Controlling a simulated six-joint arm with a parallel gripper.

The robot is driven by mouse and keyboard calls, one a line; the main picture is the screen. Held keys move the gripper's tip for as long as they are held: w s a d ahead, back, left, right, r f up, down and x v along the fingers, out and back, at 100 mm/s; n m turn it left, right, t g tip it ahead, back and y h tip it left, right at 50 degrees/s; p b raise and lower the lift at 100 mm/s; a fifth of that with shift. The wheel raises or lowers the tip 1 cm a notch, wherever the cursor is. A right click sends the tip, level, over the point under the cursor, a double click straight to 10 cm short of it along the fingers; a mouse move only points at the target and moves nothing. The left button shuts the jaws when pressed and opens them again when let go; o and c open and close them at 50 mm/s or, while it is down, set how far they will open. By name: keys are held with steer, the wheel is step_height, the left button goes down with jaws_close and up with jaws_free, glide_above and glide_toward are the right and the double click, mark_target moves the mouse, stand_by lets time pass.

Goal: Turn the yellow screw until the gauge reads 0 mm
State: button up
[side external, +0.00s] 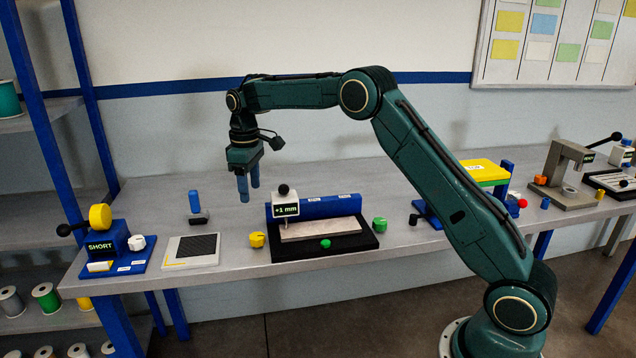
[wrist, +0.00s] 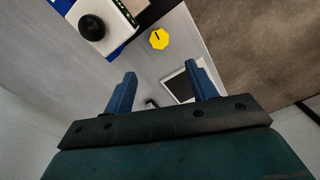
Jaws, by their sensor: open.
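The yellow screw (side external: 257,240) is a small knob on the bench at the left end of a black plate. In the wrist view the yellow screw (wrist: 160,39) shows a dark mark on its top, beyond the fingertips. The gauge (side external: 286,209) is a white block with a black ball on top; its display reads +1 mm. In the wrist view the gauge (wrist: 112,18) is cut by the top edge. My gripper (side external: 249,194) is open and empty, pointing down above the bench, apart from the screw and gauge. Its fingers (wrist: 160,72) also show in the wrist view.
A green knob (side external: 325,244) sits at the plate's front and another green knob (side external: 380,225) at its right. A grey bar (side external: 320,229) lies before a blue fence (side external: 330,207). Left are a blue-handled tool (side external: 195,202), a white-edged pad (side external: 170,262) and a blue "SHORT" device (side external: 112,238).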

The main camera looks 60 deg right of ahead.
mark_target(256, 236)
steer(key=shift+r, duration=0.1)
stand_by(0.4)
steer(key=n, duration=0.6)
steer(key=shift+s, duration=0.15)
step_height(256, 236, down, 14)
steer(key=shift+r, duration=0.1)
stand_by(0.8)
steer(key=c, duration=1)
